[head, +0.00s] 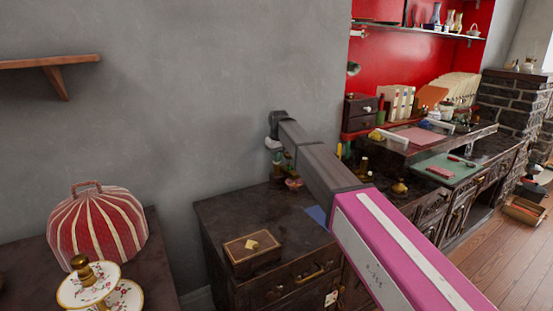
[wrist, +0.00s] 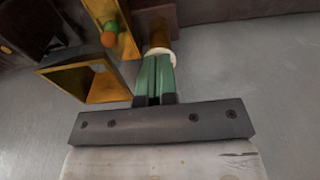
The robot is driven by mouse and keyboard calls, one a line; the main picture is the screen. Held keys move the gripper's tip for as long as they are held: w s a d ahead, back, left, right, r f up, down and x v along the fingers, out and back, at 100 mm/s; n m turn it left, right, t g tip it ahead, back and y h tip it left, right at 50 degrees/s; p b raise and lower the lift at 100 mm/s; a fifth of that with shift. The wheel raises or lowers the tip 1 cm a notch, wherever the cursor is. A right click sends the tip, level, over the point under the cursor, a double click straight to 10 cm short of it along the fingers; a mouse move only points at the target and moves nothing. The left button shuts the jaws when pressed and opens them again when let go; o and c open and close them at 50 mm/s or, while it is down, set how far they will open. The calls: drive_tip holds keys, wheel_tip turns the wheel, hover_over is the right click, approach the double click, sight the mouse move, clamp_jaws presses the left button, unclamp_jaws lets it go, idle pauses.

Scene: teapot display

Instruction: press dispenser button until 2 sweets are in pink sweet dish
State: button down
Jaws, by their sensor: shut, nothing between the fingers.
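My gripper (wrist: 155,60) is shut and empty, its green fingers side by side in the wrist view. The fingertips meet or nearly meet a pale ring under a brown-orange cylinder (wrist: 158,42), seemingly the dispenser's button; contact is unclear. In the head view the small dispenser (head: 277,167) stands at the back of the dark cabinet, partly hidden by my gripper. A small pink dish (head: 293,184) sits beside it; its contents are too small to tell.
A wooden box (head: 251,250) lies on the cabinet's front left and a blue flat item (head: 317,215) at its right. A red striped cover (head: 97,225) and a tiered stand (head: 92,285) are at the left. A grey wall (head: 200,110) is close behind.

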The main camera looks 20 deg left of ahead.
wheel_tip(320, 180, up, 14)
drive_tip(key=s+d, duration=0.1)
drive_tip(key=shift+f, duration=0.15)
idle(1.3)
